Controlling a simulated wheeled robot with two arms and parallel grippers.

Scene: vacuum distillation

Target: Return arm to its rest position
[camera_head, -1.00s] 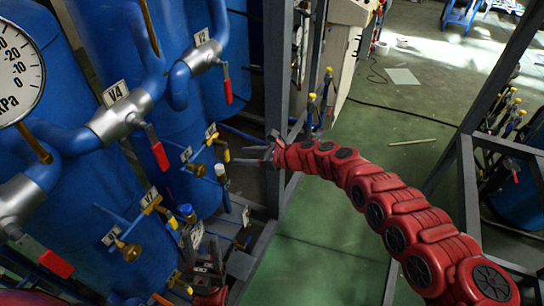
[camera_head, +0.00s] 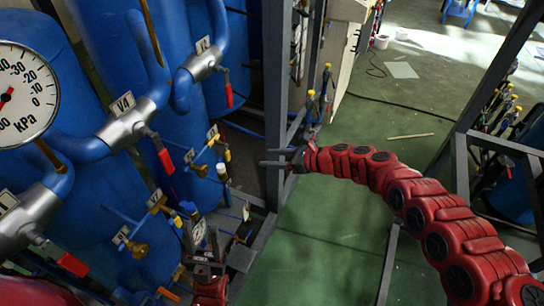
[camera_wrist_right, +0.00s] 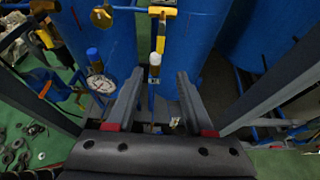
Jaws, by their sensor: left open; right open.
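My right arm (camera_head: 420,205) is red and segmented and curves in from the lower right of the head view. Its gripper (camera_head: 273,159) points left in front of the grey frame post, apart from the small valves. In the right wrist view its two fingers (camera_wrist_right: 160,88) are spread with nothing between them. A white-capped fitting (camera_wrist_right: 154,60) lies beyond the gap. My left gripper (camera_head: 201,242) is low in the head view, pointing up beside the small valves; its fingers are partly lost against the pipes and look empty.
Blue tanks with labelled valves, such as V4 (camera_head: 128,119), and a pressure gauge (camera_head: 22,95) fill the left. A grey frame post (camera_head: 276,80) stands beside my right gripper. Another grey frame (camera_head: 462,180) stands at right. Green floor (camera_head: 330,250) is open between them.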

